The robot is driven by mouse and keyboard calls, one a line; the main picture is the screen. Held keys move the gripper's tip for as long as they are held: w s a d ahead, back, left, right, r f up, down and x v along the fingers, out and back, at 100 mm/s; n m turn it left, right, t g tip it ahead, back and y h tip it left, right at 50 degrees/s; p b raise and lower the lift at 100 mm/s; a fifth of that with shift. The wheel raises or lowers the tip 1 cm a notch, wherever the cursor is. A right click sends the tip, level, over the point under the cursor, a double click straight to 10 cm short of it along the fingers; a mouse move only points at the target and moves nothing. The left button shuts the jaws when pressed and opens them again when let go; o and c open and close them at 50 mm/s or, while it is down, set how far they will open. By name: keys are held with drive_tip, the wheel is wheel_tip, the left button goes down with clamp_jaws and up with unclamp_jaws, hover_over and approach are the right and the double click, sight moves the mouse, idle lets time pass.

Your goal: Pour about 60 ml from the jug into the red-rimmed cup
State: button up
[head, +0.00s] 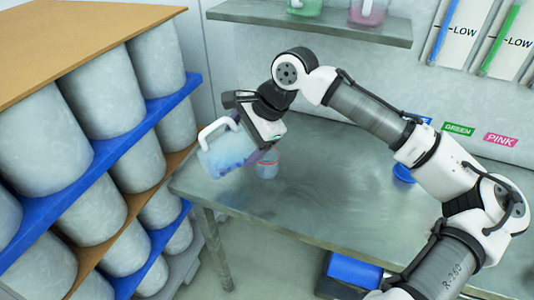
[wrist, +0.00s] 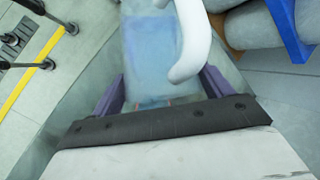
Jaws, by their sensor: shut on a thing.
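The jug (head: 228,150) is translucent with blue liquid inside and a white handle. It is tilted, held above the left part of the metal table (head: 330,185). My gripper (head: 262,150) is shut on the jug. In the wrist view the jug (wrist: 152,62) sits between the purple fingers of my gripper (wrist: 160,98), its white handle towards the camera. A small clear cup (head: 267,165) with a reddish rim stands on the table just right of and below the jug, partly hidden by my gripper. I cannot tell whether liquid is flowing.
A rack with many grey drums (head: 100,90) stands close on the left. A shelf (head: 310,25) on the wall holds a green and a pink container. A blue cup-like thing (head: 403,172) stands on the table beside my arm. A blue bin (head: 355,270) is under the table.

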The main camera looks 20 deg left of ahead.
drive_tip(key=shift+w+d+r+g+y, duration=0.2)
drive_tip(key=shift+w+d+g+y, duration=0.05)
drive_tip(key=shift+g+y, duration=0.05)
idle(1.9)
drive_tip(key=shift+s+a+f+b, duration=0.15)
drive_tip(key=shift+s+a+b, duration=0.05)
drive_tip(key=shift+b, duration=0.1)
drive_tip(key=t+h, duration=0.1)
drive_tip(key=s+a+f+t+h+p, duration=0.1)
drive_tip(key=h, duration=0.1)
drive_tip(key=shift+s+a+n+t, duration=0.2)
drive_tip(key=shift+n+t, duration=0.1)
drive_tip(key=shift+t, duration=0.1)
drive_tip(key=shift+f+t+h, duration=0.1)
drive_tip(key=shift+t+h, duration=0.3)
drive_tip(key=shift+h, duration=0.1)
drive_tip(key=shift+a, duration=0.1)
drive_tip(key=shift+s+a+p, duration=0.1)
drive_tip(key=shift+p, duration=0.2)
idle(0.5)
